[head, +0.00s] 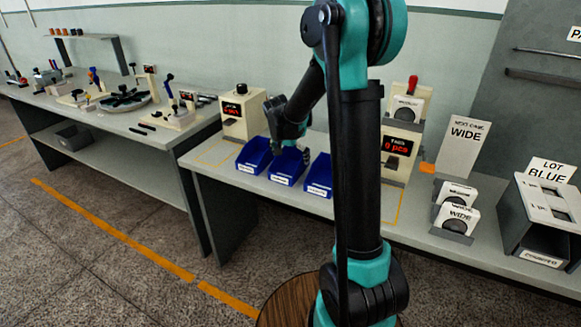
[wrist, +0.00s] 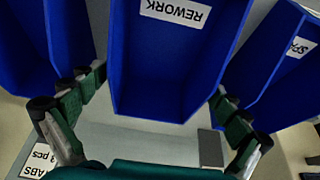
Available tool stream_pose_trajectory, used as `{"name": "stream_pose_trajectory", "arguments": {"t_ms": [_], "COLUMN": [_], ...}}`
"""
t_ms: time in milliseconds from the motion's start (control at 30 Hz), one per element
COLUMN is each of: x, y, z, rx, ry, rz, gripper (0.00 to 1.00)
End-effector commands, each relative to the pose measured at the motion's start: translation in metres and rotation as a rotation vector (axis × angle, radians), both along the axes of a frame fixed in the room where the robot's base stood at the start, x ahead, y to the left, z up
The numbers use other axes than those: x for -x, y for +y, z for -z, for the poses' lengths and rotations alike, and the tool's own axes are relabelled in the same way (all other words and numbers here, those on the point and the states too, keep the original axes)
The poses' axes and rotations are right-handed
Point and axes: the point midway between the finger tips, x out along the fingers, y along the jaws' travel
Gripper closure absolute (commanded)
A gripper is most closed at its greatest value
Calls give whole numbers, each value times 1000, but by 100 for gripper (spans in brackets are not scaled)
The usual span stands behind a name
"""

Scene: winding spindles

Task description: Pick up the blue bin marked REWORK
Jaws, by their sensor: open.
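The blue bin marked REWORK (wrist: 165,70) fills the middle of the wrist view, its white label upside down at the top. It appears to be the middle one of three blue bins in a row on the bench in the head view (head: 286,168), where its label is too small to read. My gripper (wrist: 157,86) is open and empty, with one finger on each side of this bin in the wrist view. In the head view my gripper (head: 288,138) is over the back of the middle bin. I cannot tell whether the fingers touch it.
A blue bin (head: 253,156) stands close on the left and another (head: 319,177) close on the right, with narrow gaps. My arm hides part of the bench.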

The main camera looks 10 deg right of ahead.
Motion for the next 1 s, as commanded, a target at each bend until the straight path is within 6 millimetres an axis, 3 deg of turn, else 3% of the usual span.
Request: {"name": "stream_pose_trajectory", "arguments": {"t_ms": [200,500,867,1000], "x": [-8,-9,-9,-9], "y": [-6,-7,-7,-7], "z": [24,27,27,27], "rx": [0,0,0,0], "ry": [0,0,0,0], "rz": [-1,-1,-1,-1], "gripper": [0,0,45,45]}}
